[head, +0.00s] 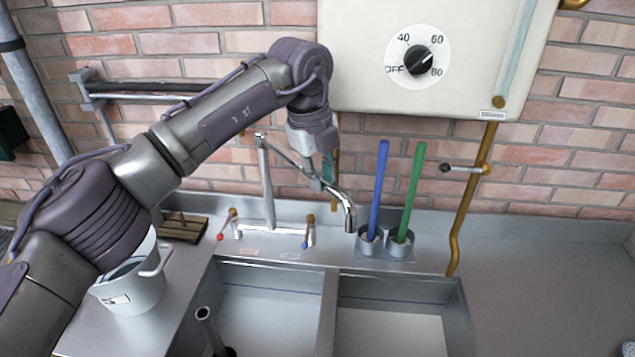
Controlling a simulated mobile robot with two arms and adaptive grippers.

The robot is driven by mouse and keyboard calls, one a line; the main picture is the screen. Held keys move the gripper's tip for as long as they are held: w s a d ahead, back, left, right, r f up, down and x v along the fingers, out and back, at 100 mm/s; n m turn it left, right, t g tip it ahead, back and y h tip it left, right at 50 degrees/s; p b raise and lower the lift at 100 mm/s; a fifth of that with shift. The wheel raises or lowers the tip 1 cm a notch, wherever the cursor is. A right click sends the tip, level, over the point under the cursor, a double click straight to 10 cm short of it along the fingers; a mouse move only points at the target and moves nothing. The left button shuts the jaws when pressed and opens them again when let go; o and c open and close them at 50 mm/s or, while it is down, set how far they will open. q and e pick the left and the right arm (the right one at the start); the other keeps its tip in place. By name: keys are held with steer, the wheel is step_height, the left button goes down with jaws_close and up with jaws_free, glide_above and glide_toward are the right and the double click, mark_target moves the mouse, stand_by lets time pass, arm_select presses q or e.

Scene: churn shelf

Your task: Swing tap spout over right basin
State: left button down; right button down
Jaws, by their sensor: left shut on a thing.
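The chrome tap (266,190) stands behind the sink, with a red-tipped handle and a blue-tipped handle at its base. Its spout (340,199) points to the right, and its down-turned end is near the back edge by the divider between the basins. My left gripper (324,184) is shut on the spout partway along it; the fingertips are small and partly hidden. The left basin (265,310) and the right basin (390,330) lie side by side in front. My right gripper does not show.
Blue and green handled brushes (381,185) stand in metal cups just right of the spout end. A white heater box (450,60) hangs above. A copper pipe (470,200) runs down at the right. A metal pail (135,285) stands left. The right counter is mostly clear.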

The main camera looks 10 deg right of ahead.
arm_select(q)
steer(key=shift+w+d, duration=0.2)
steer(key=shift+d, duration=0.2)
steer(key=shift+r, duration=0.1)
steer(key=c, duration=1)
jaws_free()
steer(key=shift+a, duration=0.1)
step_height(320, 180, up, 12)
steer(key=s+a, duration=0.1)
steer(key=a, duration=0.1)
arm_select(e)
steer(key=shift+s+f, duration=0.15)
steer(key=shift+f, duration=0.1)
arm_select(q)
steer(key=shift+s, duration=0.1)
